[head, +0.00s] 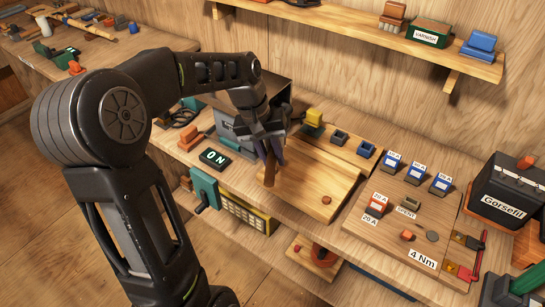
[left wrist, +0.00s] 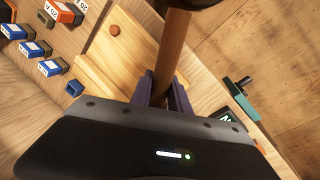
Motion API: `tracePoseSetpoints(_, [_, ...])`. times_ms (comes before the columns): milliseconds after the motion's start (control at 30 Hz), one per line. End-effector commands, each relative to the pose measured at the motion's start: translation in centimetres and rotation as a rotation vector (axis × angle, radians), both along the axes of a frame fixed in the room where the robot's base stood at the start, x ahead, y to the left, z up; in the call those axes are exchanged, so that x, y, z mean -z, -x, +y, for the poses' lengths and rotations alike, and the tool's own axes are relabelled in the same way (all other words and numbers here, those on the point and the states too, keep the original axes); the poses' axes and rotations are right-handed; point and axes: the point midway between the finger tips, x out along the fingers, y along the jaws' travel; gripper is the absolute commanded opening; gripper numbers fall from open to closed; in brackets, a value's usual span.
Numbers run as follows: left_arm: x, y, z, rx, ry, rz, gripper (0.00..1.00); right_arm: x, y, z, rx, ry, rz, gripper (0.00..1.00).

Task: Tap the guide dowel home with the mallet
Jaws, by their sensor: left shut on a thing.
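My left gripper (head: 268,150) is shut on a brown wooden bar, which looks like the handle of the mallet (head: 270,172). No mallet head can be made out. In the left wrist view the bar (left wrist: 171,45) sits between the purple fingers of my left gripper (left wrist: 163,92) and runs up the picture. A short reddish-brown round peg, likely the guide dowel (head: 326,200), stands in the pale wooden board (head: 318,172), right of the held bar and apart from it. The peg also shows in the left wrist view (left wrist: 114,29). My right gripper is not in view.
Small blue and orange labelled blocks (head: 376,206) stand on a board at the right, near a black box (head: 505,195). A lit "ON" display (head: 214,157) lies left of the pale board. Small bins (head: 365,149) stand behind it. A shelf (head: 420,50) runs above.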

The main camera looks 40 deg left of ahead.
Motion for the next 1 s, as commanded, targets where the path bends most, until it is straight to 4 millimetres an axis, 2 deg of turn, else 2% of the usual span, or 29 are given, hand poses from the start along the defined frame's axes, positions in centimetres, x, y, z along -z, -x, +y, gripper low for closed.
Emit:
tracePoseSetpoints(67, [-0.4, 0.0, 0.0, 0.000, 0.000, -0.001, 0.00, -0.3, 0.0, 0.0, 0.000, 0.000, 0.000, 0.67])
tracePoseSetpoints(733, [0.0, -0.1, 0.0, 0.004, 0.003, 0.009, 0.00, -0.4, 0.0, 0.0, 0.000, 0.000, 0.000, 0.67])
tracePoseSetpoints(867, [2.4, -0.1, 0.0, 0.004, 0.004, 0.010, 0.00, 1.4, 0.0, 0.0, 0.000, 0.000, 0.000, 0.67])
tracePoseSetpoints(1000, [6.1, 0.0, 0.0, 0.003, 0.004, 0.010, 0.00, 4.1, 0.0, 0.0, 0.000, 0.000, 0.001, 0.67])
